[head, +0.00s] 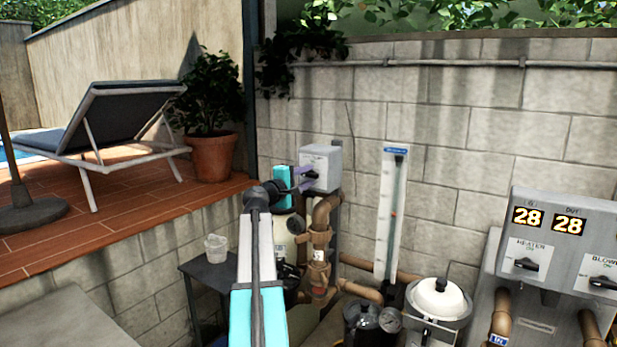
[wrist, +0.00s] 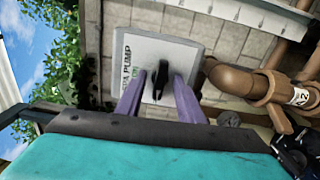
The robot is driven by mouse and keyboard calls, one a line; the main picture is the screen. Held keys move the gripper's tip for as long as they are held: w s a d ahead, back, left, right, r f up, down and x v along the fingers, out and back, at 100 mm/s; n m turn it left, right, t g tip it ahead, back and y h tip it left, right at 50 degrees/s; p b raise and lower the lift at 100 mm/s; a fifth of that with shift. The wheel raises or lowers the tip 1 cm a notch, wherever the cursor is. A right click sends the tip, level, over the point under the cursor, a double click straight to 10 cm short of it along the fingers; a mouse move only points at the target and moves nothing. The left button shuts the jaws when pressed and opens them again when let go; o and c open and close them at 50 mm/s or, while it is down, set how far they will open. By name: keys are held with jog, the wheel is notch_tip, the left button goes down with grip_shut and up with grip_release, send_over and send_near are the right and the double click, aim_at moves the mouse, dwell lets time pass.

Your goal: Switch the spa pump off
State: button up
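The spa pump switch box (head: 321,160) is a pale grey box on the block wall, near the middle of the head view. In the wrist view the box (wrist: 178,50) shows a partly covered label ending in "PUMP", with small green lettering beside it. Its black knob (wrist: 160,80) sticks out from the face. My gripper (wrist: 160,103) has its two purple fingers apart, one on each side of the knob, with a visible gap to it. In the head view my gripper (head: 302,180) is right at the box front and partly hides the knob. The knob's exact setting is unclear.
Brown pipes (wrist: 240,80) with a valve run close to the right of the box in the wrist view. A grey panel (head: 560,240) with heater and blower knobs and two "28" displays stands at right. A small dark table (head: 205,270) holds a white cup.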

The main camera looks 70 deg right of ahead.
jog(key=b+v, duration=0.1)
jog(key=v, duration=0.6)
dwell(0.6)
